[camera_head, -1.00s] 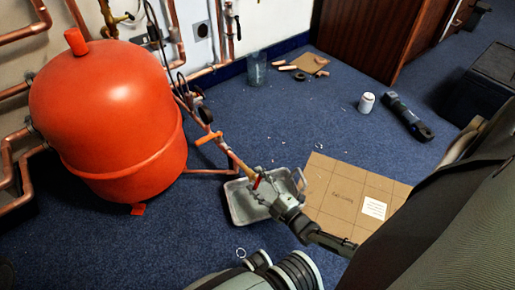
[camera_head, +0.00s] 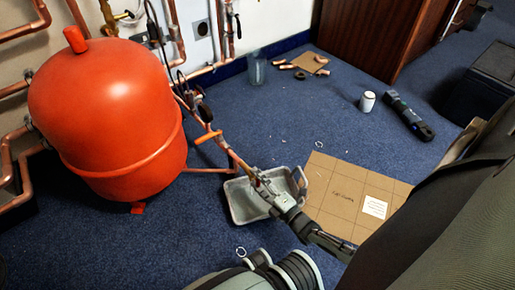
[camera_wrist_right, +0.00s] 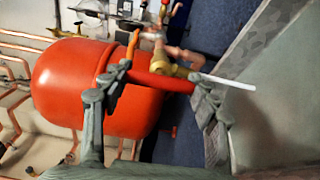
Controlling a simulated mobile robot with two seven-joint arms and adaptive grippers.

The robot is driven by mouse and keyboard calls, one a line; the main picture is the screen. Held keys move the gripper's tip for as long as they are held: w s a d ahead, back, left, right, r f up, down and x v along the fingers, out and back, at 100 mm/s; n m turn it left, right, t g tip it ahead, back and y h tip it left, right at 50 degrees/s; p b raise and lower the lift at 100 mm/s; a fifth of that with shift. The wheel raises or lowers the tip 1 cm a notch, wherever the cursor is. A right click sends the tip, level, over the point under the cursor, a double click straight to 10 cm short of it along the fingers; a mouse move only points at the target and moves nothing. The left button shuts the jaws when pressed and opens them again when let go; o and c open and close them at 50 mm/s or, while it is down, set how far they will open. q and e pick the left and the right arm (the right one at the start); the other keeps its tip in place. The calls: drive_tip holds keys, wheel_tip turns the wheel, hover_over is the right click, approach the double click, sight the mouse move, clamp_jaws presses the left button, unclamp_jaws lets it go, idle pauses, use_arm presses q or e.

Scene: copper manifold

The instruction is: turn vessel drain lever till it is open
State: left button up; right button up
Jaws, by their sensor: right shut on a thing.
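The red-orange vessel (camera_head: 110,115) stands at the left, and it also fills the left of the right wrist view (camera_wrist_right: 75,80). A copper pipe runs from it down to a brass drain valve (camera_wrist_right: 180,70). The red drain lever (camera_wrist_right: 150,79) lies across the right wrist view between the fingers of my right gripper (camera_wrist_right: 152,95), which is shut on it. In the head view my right gripper (camera_head: 267,186) is at the pipe's lower end and hides most of the lever.
A grey tray (camera_head: 238,207) lies under the drain end. A flat cardboard sheet (camera_head: 335,200) is right of it. An orange handle (camera_head: 208,137) sits higher on the pipe.

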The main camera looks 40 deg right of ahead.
drive_tip(key=o, duration=1.2)
drive_tip(key=shift+c, duration=0.2)
drive_tip(key=s, duration=1.2)
drive_tip(key=shift+d, duration=0.45)
drive_tip(key=shift+s, duration=0.1)
